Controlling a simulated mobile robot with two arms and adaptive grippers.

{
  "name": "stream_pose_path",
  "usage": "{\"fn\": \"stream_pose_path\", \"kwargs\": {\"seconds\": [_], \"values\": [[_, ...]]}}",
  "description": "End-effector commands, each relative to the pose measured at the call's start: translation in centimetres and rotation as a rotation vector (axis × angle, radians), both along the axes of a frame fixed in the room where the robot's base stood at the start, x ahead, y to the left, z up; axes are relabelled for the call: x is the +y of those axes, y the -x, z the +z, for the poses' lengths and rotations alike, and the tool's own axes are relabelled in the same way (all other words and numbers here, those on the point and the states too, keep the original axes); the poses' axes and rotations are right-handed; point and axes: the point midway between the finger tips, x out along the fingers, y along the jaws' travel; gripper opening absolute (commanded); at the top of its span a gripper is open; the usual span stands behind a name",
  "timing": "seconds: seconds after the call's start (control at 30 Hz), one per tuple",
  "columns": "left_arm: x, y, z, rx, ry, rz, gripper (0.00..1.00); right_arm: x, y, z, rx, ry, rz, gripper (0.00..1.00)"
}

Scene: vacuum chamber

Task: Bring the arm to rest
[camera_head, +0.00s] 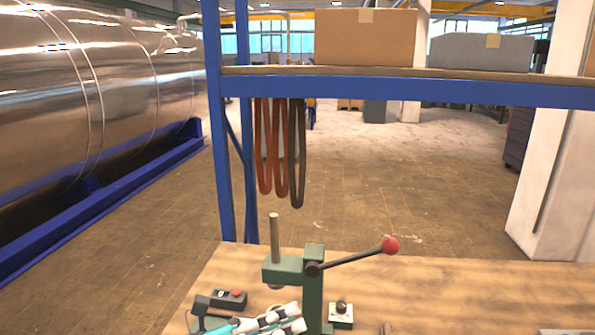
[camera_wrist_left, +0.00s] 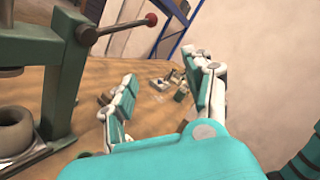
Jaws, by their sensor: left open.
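My left gripper (camera_head: 280,318) shows at the bottom edge of the head view, teal and white, just left of the green press column and low by the wooden bench top (camera_head: 450,290). In the left wrist view the same gripper (camera_wrist_left: 162,92) has its two fingers spread apart, with nothing between them. The bench and small blurred items lie beyond the fingertips. The rest of my left arm is mostly hidden below the head view. My right gripper is not in view.
A green arbor press (camera_head: 313,285) with a red-knobbed lever stands on the bench, close to my left gripper. A control box (camera_head: 228,298) and a switch box (camera_head: 341,314) flank it. Behind are a blue shelf frame (camera_head: 400,92) with boxes and hanging belts (camera_head: 296,150). The bench's right side is mostly clear.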

Motion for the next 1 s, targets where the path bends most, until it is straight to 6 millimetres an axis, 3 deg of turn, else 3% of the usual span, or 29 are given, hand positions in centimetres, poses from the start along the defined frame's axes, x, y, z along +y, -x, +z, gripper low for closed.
{"fn": "stream_pose_path", "kwargs": {"seconds": [0.03,0.1,0.2,0.27,0.33,0.47,0.6,0.7,1.0], "values": [[0.9,-0.1,1.9,0.079,0.197,0.077,0.53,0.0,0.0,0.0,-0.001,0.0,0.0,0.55],[3.5,-1.1,3.6,0.207,0.454,0.206,0.53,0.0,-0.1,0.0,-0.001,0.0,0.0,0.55],[8.8,-2.5,3.0,0.425,0.786,0.418,0.53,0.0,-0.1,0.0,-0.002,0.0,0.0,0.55],[12.2,-2.8,0.8,0.575,0.962,0.558,0.53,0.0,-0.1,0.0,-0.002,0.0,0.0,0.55],[15.8,-2.3,-3.1,0.764,1.14,0.734,0.53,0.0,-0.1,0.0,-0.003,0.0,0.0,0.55],[19.8,1.2,-11.4,1.103,1.362,1.043,0.53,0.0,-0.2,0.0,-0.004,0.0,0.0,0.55],[20.8,6.9,-18.5,1.407,1.466,1.314,0.53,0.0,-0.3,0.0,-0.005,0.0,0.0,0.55],[20.7,10.5,-21.5,1.567,1.489,1.453,0.53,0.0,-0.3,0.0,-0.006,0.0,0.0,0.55],[18.9,19.8,-26.0,1.918,1.451,1.752,0.53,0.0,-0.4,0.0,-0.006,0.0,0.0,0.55]]}}
